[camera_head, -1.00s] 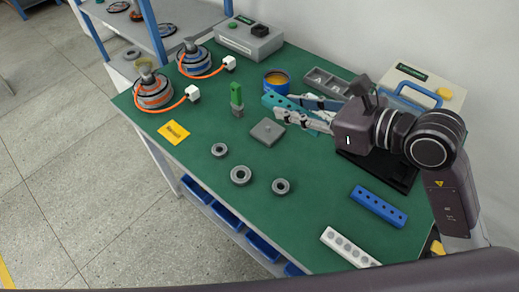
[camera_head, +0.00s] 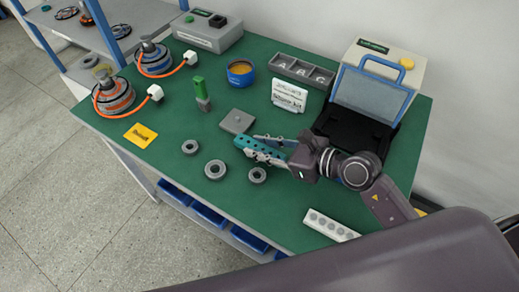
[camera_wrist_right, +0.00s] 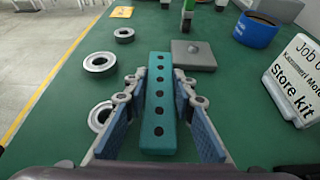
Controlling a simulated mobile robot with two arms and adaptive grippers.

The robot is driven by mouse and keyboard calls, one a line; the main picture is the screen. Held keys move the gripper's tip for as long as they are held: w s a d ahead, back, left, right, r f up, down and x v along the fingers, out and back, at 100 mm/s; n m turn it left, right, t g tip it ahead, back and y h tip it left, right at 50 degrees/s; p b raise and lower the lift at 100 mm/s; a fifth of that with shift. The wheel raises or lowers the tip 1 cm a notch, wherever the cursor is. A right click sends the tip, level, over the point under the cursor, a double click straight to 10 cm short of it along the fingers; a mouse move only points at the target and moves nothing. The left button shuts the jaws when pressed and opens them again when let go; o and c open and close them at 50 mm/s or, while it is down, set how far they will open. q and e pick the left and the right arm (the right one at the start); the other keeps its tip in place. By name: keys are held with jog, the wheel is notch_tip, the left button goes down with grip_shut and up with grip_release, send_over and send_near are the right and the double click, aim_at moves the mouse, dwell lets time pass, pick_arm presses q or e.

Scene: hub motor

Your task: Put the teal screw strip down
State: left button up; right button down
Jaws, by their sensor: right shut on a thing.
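The teal screw strip (camera_head: 260,152) is a long bar with a row of dark holes. It also shows in the right wrist view (camera_wrist_right: 158,108), lengthwise between the fingers. My right gripper (camera_head: 268,147) is shut on it over the green table (camera_head: 225,235), between the grey square plate and the rings. In the right wrist view the pads of my right gripper (camera_wrist_right: 158,125) stand either side of the strip. I cannot tell whether the strip touches the table. My left gripper is not in view.
Metal rings (camera_head: 215,169) lie left of the strip, with a grey square plate (camera_head: 237,121) behind it. A job card (camera_head: 289,96), blue tin (camera_head: 241,73) and grey lettered tray (camera_head: 303,71) stand farther back. A white strip (camera_head: 331,225) lies near the front edge.

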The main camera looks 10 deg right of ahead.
jog(key=shift+f, duration=0.7)
jog(key=shift+f, duration=0.2)
jog(key=c, duration=1.6)
grip_release()
